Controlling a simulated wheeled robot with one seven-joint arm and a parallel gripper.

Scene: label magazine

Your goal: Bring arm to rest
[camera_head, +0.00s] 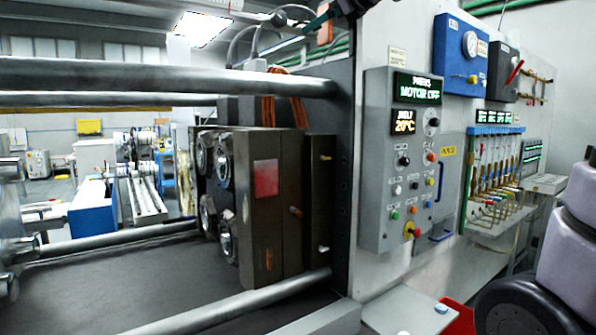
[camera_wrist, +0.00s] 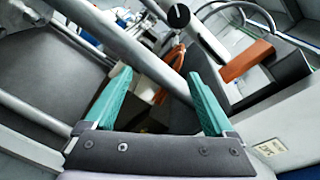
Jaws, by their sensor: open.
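My gripper (camera_wrist: 158,95) shows in the wrist view with its two green fingers spread wide apart. It is open, and nothing is between the fingers. Behind the fingers are a metal tie bar and a dark machine part, apart from the fingers as far as I can tell. In the head view only a small dark and green part of my arm's end shows at the top edge, above the machine.
A grey control panel (camera_head: 402,160) reads "MOTOR OFF". A dark mould block (camera_head: 270,205) stands between metal tie bars (camera_head: 170,77). A blue box (camera_head: 461,55) hangs on the wall. A red tray (camera_head: 460,318) is at the bottom. Clear floor is hard to judge.

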